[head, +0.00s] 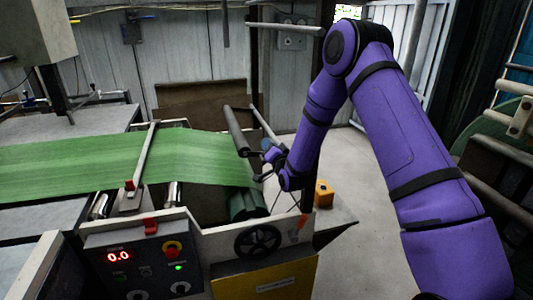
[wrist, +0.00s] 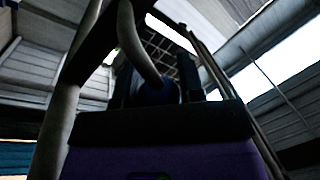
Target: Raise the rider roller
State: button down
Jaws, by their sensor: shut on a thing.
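The rider roller (head: 237,131) is a dark grey bar in the head view. It stands tilted, apart from and above the green sheet, near the right end of the machine. My gripper (head: 265,165) is beside its near end. In the wrist view, my gripper (wrist: 158,75) is shut on a curved grey tube (wrist: 137,45), which passes between the dark fingers. The tube seems to be the rider roller's handle, but its join to the roller is hidden.
The green sheet (head: 100,158) runs over the table to a dark green roll (head: 245,203). A handwheel (head: 258,242) and a control panel (head: 140,262) reading 0.0 face the front. An orange box (head: 323,193) stands right of the roll.

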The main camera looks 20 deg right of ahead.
jog(key=shift+d+r+m+h, duration=0.3)
jog(key=shift+d+r+m, duration=0.75)
jog(key=shift+d+m, duration=0.15)
jog(key=c, duration=0.8)
grip_release()
jog(key=shift+f, duration=0.1)
jog(key=shift+o, duration=0.2)
